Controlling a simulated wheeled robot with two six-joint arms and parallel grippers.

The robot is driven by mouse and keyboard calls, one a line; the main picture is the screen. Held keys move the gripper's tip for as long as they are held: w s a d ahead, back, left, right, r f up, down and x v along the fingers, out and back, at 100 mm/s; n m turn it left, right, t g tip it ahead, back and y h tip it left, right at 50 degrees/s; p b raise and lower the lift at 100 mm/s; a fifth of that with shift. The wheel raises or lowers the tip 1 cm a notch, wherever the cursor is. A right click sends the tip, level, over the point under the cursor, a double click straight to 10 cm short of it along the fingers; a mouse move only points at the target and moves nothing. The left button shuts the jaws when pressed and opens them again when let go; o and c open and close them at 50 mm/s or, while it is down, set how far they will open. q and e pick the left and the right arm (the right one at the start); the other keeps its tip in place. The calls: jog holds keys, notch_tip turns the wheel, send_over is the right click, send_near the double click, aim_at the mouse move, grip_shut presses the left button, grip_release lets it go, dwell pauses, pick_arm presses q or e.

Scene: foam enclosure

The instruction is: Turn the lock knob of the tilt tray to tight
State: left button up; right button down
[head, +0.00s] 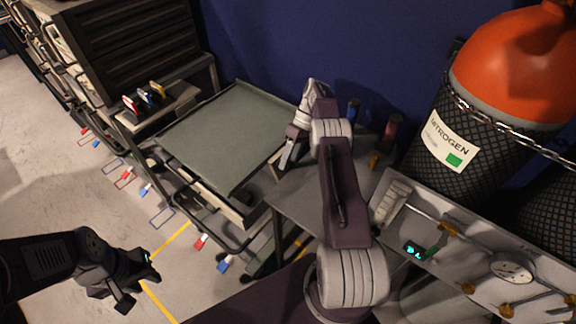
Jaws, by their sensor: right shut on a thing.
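The tilt tray (222,130) is a flat grey-green tray in a raised frame, left of centre and tilted in the view. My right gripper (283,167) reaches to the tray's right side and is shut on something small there. The gripper covers what it holds; by its place it looks like the lock knob, but I cannot make out its shape or setting. My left gripper (138,284) is at the lower left, over the floor, away from the tray. Its fingers are apart, with nothing between them.
A grey bench (297,205) adjoins the tray, with small bottles (392,128) at its back. A nitrogen cylinder (520,65) stands right behind a chain, above a panel (470,265) with gauge and fittings. A dark drawer cabinet (130,45) stands upper left.

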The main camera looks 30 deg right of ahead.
jog(key=shift+s+f, duration=0.1)
dwell(0.3)
jog(key=c, duration=0.9)
grip_release()
